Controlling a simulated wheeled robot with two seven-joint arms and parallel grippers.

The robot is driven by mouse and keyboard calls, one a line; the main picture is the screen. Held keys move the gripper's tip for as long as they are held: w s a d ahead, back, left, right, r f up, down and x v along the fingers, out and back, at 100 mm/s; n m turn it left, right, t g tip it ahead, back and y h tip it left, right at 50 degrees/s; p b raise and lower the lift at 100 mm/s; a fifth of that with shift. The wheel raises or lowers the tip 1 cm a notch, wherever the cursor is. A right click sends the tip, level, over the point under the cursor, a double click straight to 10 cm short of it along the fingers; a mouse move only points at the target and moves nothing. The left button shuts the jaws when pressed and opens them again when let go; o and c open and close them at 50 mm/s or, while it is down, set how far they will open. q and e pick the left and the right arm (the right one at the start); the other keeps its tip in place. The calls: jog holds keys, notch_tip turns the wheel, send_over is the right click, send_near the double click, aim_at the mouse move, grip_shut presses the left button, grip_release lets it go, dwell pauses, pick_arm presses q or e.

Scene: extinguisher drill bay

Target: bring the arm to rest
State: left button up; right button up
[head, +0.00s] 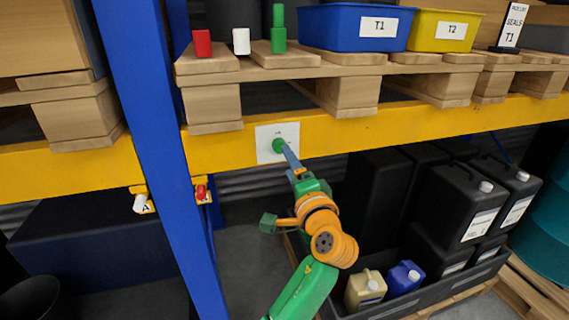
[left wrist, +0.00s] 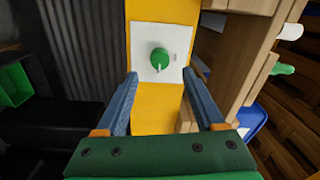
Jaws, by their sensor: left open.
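My left arm (head: 320,238), green and orange, reaches up from the bottom of the head view to the yellow rack beam. Its gripper (head: 290,157) has blue fingers and points at a round green knob (head: 279,146) on a white plate (head: 292,131). In the left wrist view my left gripper (left wrist: 160,85) is open, its two fingers wide apart with nothing between them. The green knob (left wrist: 160,58) sits beyond the fingertips, roughly centred between them, and shows a pale mark at its lower edge. The white plate (left wrist: 146,37) is fixed to the beam. My right gripper does not show.
A blue upright post (head: 150,130) stands left of the arm. Above the beam are pallets with a blue bin (head: 330,25), a yellow bin (head: 425,38) and red, white and green pieces. Black jerrycans (head: 450,210) stand in a tray at the lower right.

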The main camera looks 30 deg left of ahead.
pick_arm(q)
jog(key=shift+s+d, duration=0.3)
jog(key=shift+d, duration=0.05)
jog(key=shift+f, duration=0.1)
